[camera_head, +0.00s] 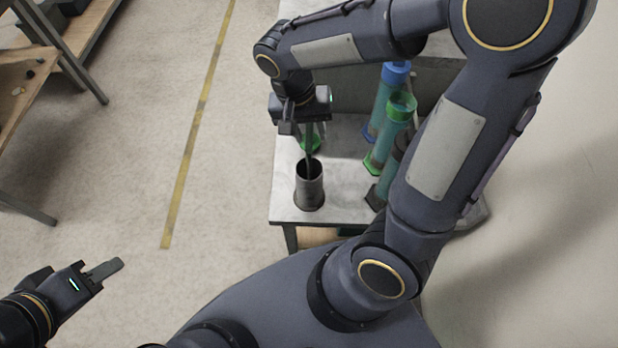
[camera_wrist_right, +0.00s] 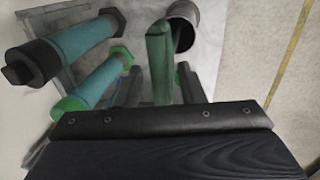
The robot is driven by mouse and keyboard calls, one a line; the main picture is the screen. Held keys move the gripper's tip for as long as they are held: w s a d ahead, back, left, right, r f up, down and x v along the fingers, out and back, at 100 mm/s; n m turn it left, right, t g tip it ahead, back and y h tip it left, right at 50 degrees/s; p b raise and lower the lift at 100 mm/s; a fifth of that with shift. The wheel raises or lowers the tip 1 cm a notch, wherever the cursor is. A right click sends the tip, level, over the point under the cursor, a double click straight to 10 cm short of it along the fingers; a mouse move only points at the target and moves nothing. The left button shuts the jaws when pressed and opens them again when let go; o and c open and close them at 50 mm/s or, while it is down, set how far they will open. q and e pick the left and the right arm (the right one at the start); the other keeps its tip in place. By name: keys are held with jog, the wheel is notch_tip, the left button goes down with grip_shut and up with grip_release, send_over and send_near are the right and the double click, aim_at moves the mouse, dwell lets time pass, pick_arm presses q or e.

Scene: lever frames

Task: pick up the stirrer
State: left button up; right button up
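The stirrer (camera_head: 309,152) is a thin dark-green stick. Its lower part is in a dark metal cup (camera_head: 309,190) near the table's front left corner. In the right wrist view the stirrer (camera_wrist_right: 160,62) shows as a green bar, with the cup (camera_wrist_right: 183,28) behind it. My right gripper (camera_head: 301,128) points down above the cup, at the stirrer's upper part. In the wrist view its fingers (camera_wrist_right: 160,88) stand apart on both sides of the stirrer, with narrow gaps visible. My left gripper (camera_head: 104,270) is at lower left, far from the table; its finger gap is not clear.
Teal cylinders with a blue cap (camera_head: 396,72) and a green cap (camera_head: 402,105) stand right of the cup, beside my right arm. Open floor lies left.

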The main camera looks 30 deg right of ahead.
jog(key=shift+c, duration=0.3)
grip_shut()
notch_tip(320, 180, up, 28)
jog(key=p, duration=0.2)
jog(key=shift+p, duration=0.35)
